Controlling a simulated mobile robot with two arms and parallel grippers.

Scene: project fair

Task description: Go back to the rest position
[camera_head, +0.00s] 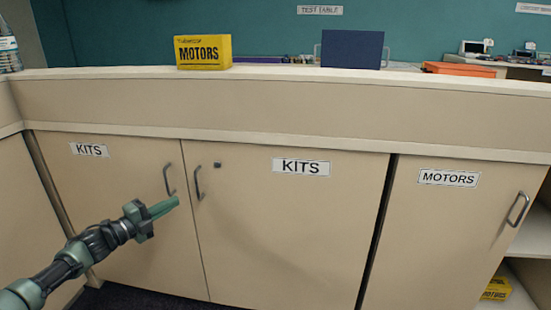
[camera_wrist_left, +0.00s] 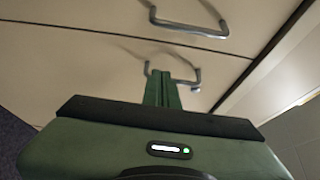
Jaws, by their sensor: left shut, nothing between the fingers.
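My left gripper (camera_head: 163,208) is shut and empty in the head view, in front of the left cabinet door labelled KITS (camera_head: 120,200). Its fingertips are close to the left door's handle (camera_head: 169,179). In the left wrist view the shut green fingers (camera_wrist_left: 162,92) point toward two metal handles, and the nearer handle (camera_wrist_left: 190,83) shows by the fingertips. I cannot tell whether they touch. My right gripper is not in view.
The wider KITS door (camera_head: 290,230) stands beside the left one. The MOTORS door (camera_head: 450,230) is at the right, beside open shelves (camera_head: 530,235) with a yellow box (camera_head: 496,289). A yellow MOTORS box (camera_head: 203,52) and a dark blue panel (camera_head: 352,49) stand on the counter.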

